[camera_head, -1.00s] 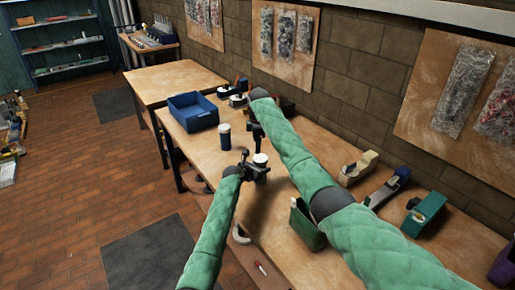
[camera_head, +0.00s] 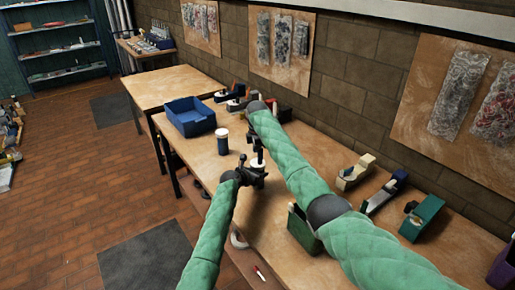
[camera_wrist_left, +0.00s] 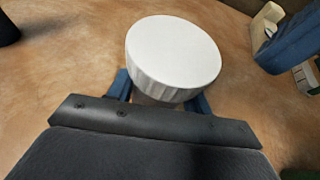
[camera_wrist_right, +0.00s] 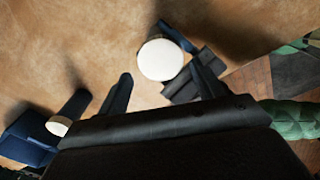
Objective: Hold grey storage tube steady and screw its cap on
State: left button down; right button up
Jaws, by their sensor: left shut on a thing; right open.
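My left gripper (camera_head: 257,178) is shut on the grey storage tube, whose body is mostly hidden by the fingers. A white cap (camera_wrist_left: 173,58) with a ribbed side sits at the top of the tube, above the blue fingers in the left wrist view. I cannot tell how tight it is. The cap also shows in the right wrist view (camera_wrist_right: 160,60), beyond the open fingers. My right gripper (camera_wrist_right: 163,86) is open and empty. In the head view the right gripper (camera_head: 257,150) is just above the cap and partly covers it.
A dark blue tube with a white top (camera_head: 223,142) stands left of the held tube. A blue bin (camera_head: 192,128) is behind it. The bench's front left is mostly clear.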

jog(key=shift+f, duration=2.3)
jog(key=c, duration=0.8)
jog(key=o, duration=1.1)
jog(key=shift+r, duration=2.3)
jog(key=shift+c, duration=0.4)
